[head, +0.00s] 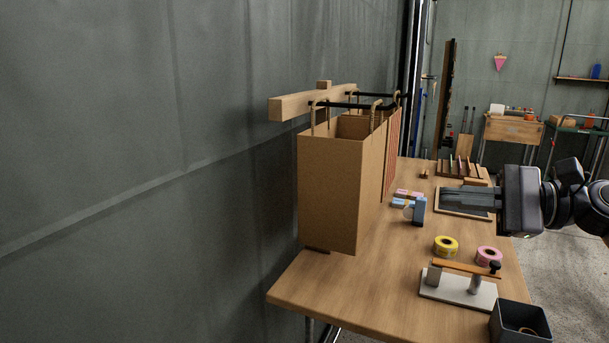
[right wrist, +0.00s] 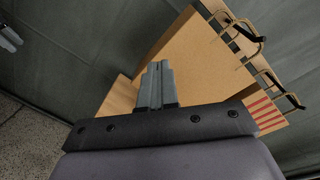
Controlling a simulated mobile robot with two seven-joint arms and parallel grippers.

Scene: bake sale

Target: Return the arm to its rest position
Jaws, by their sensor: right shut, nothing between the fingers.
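My right gripper (head: 444,199) comes in from the right in the head view, above the wooden table (head: 385,285). Its fingers are closed together and empty, pointing left. They also show in the right wrist view (right wrist: 157,85), in front of a brown paper bag (right wrist: 185,65). In the head view the paper bag (head: 328,195) stands upright at the table's left side, apart from the fingers. In the right wrist view, grey gripper fingers (right wrist: 10,38) show at the left edge, seemingly my left gripper's; their state is unclear. My left gripper is not in the head view.
A wooden beam (head: 295,104) with hooks runs above the bags. A yellow tape roll (head: 446,246), a pink roll (head: 489,256), a sealer-like device (head: 458,287) and a dark bin (head: 520,323) are on the table's right. A dark grey wall (head: 130,170) closes the left side.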

